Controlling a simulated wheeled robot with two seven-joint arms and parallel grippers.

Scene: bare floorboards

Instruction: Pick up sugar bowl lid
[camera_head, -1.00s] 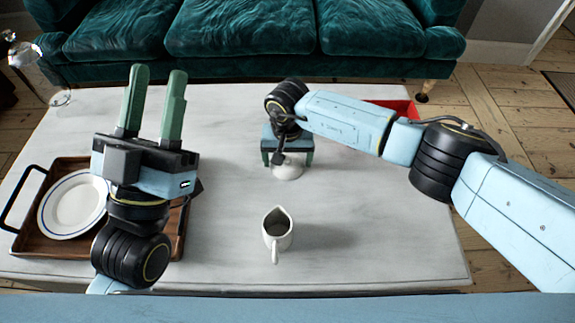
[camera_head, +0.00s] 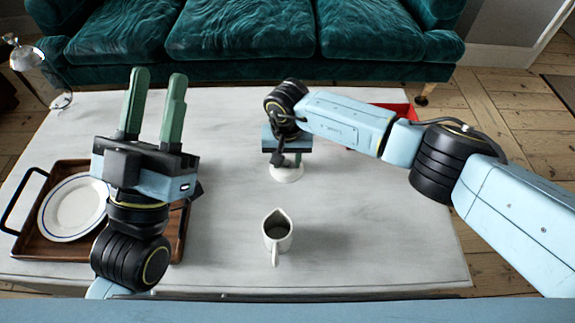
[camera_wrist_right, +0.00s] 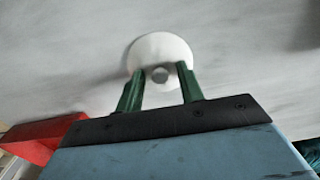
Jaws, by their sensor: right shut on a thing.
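The white sugar bowl (camera_head: 286,175) stands on the marble-topped table, mostly hidden under my right gripper in the head view. In the right wrist view its round white lid (camera_wrist_right: 160,45) lies ahead of the gripper, with a small grey-looking knob (camera_wrist_right: 160,75) between the green fingers. My right gripper (camera_head: 287,162), also in the right wrist view (camera_wrist_right: 160,72), points down and is shut on the lid's knob. I cannot tell whether the lid is clear of the bowl. My left gripper (camera_head: 158,76) is open and empty, fingers pointing away, above the table's left part.
A white jug (camera_head: 277,232) stands on the table in front of the bowl. A wooden tray (camera_head: 55,248) with a blue-rimmed plate (camera_head: 72,208) is at the left. A red object (camera_head: 400,109) lies behind my right arm. A green sofa (camera_head: 250,30) stands beyond the table.

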